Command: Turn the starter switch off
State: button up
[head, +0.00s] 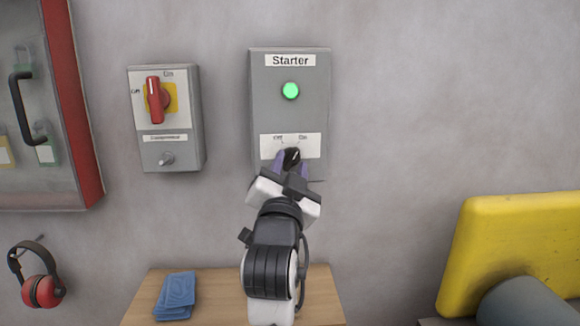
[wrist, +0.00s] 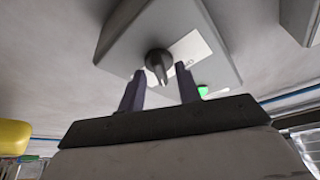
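The grey starter box (head: 260,112) hangs on the wall, labelled "Starter", with a lit green lamp (head: 290,91). Its black starter switch (head: 292,156) sits below the "Off" and "On" marks, and its pointer leans to the right, towards "On". My gripper (head: 291,165) is at the switch, with its purple fingers apart on either side of it. In the wrist view the switch (wrist: 158,62) shows between the two open fingertips, with a visible gap to each. Whether either finger touches it cannot be told.
Left of the starter is a grey box (head: 187,120) with a red rotary handle (head: 154,100) on yellow. A wooden table (head: 222,290) with blue cloths (head: 176,295) stands below. Red ear defenders (head: 42,290) hang at left; a yellow machine part (head: 520,240) is at right.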

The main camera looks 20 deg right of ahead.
grip_shut()
jog(key=shift+n, duration=0.4)
jog(key=n+t+y, duration=0.1)
jog(key=n, duration=0.2)
jog(key=n+y, duration=0.2)
jog(key=n, duration=0.1)
jog(key=n+t+y+b, duration=0.1)
jog(key=n, duration=0.2)
jog(key=shift+s+d+f+t, duration=0.1)
jog(key=shift+d+t, duration=0.2)
jog(key=n+y, duration=0.2)
jog(key=n, duration=0.1)
jog(key=n+y+b, duration=0.1)
jog(key=n+y, duration=0.1)
jog(key=n, duration=0.2)
jog(key=shift+d+n+y+b, duration=0.15)
jog(key=shift+n+y+b, duration=0.15)
